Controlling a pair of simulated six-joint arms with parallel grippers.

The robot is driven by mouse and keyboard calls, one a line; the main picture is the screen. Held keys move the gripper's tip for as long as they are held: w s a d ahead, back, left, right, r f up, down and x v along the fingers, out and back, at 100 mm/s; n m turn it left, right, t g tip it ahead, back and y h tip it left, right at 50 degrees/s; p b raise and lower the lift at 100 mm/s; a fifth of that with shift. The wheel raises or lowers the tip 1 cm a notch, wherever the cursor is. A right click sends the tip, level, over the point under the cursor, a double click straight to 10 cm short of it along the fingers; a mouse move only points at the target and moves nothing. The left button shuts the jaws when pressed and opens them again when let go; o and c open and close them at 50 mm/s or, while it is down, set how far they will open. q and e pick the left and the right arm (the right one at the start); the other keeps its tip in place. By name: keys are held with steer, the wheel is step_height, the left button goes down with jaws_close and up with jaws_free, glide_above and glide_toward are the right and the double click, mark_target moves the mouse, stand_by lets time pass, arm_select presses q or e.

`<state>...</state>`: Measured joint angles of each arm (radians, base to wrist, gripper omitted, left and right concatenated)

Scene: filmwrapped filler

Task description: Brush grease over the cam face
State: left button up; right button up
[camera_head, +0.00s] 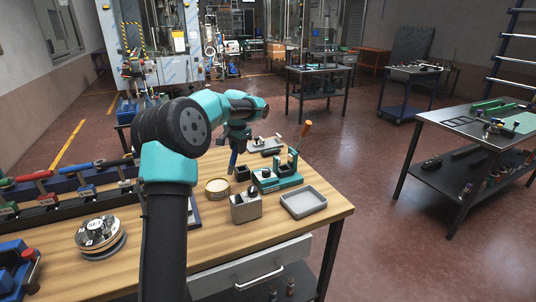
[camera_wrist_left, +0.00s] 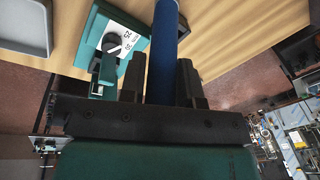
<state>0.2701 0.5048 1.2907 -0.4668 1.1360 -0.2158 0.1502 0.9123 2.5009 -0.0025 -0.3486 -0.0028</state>
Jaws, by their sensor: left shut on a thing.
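My left gripper (camera_head: 236,152) is over the far part of the wooden bench. It is shut on a blue rod-like handle (camera_head: 233,164), which also shows between the two dark fingers in the left wrist view (camera_wrist_left: 164,45). The handle's lower end is hidden, so I cannot see any bristles. A round, shallow tin (camera_head: 217,187) with a pale top stands just in front of the gripper. A teal fixture (camera_head: 284,182) with dark upright parts stands to the right; its white scale plate (camera_wrist_left: 118,38) shows in the wrist view. I cannot tell which part is the cam face. My right gripper is out of view.
A grey metal block (camera_head: 245,208) with a slot and a shallow grey tray (camera_head: 303,202) sit near the bench's front right. A stacked metal disc (camera_head: 100,237) lies at left, before a rack of coloured-handled tools (camera_head: 70,196).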

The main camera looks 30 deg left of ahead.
arm_select(q)
steer(key=shift+m, duration=0.4)
steer(key=s+a, duration=0.1)
steer(key=a, duration=0.2)
steer(key=s+a+r, duration=0.1)
steer(key=shift+s+a, duration=0.35)
steer(key=shift+f, duration=0.1)
steer(key=shift+f, duration=2.85)
steer(key=shift+f, duration=0.75)
steer(key=shift+r, duration=0.15)
step_height(320, 180, up, 7)
stand_by(0.3)
stand_by(0.6)
